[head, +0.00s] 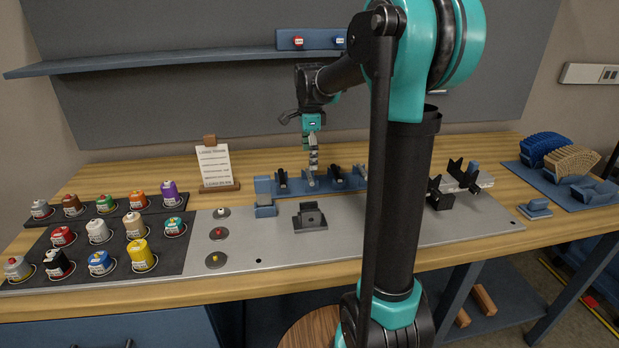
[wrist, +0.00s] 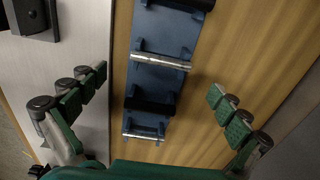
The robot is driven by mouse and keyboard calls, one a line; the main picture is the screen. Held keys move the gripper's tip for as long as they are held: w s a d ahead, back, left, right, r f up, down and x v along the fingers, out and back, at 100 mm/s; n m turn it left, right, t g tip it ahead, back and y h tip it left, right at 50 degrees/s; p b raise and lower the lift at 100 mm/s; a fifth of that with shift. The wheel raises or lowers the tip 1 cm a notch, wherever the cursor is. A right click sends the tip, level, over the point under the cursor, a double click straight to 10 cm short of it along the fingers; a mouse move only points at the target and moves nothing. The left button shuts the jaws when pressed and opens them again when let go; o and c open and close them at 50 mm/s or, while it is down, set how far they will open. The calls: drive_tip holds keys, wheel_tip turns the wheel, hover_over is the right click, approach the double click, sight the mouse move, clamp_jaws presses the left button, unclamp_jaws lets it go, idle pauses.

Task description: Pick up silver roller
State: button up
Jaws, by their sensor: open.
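A blue rack (wrist: 163,46) in the wrist view holds short rollers lying crosswise in its cradles. One silver roller (wrist: 160,61) lies near the middle of the view, and another silver roller (wrist: 143,137) lies lower down. Black rollers (wrist: 150,104) lie in other cradles of the rack. My gripper (wrist: 158,82) is open and empty, with green-padded fingers on either side of the rack. In the head view my gripper (head: 312,165) points down over the rack (head: 295,187), partly hiding the rollers there. I cannot tell the exact gap to them.
A black block fixture (head: 310,217) stands on the grey plate in front of the rack. A small blue stand (head: 264,197) is to its left. A sign (head: 215,166) stands behind. Several colored spools (head: 133,222) fill the left side. Black brackets (head: 438,193) stand on the right.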

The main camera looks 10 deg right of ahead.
sight(309, 175)
wheel_tip(309, 175, down, 5)
drive_tip(key=shift+w+a+f, duration=0.1)
drive_tip(key=shift+w, duration=0.05)
drive_tip(key=c, duration=1.2)
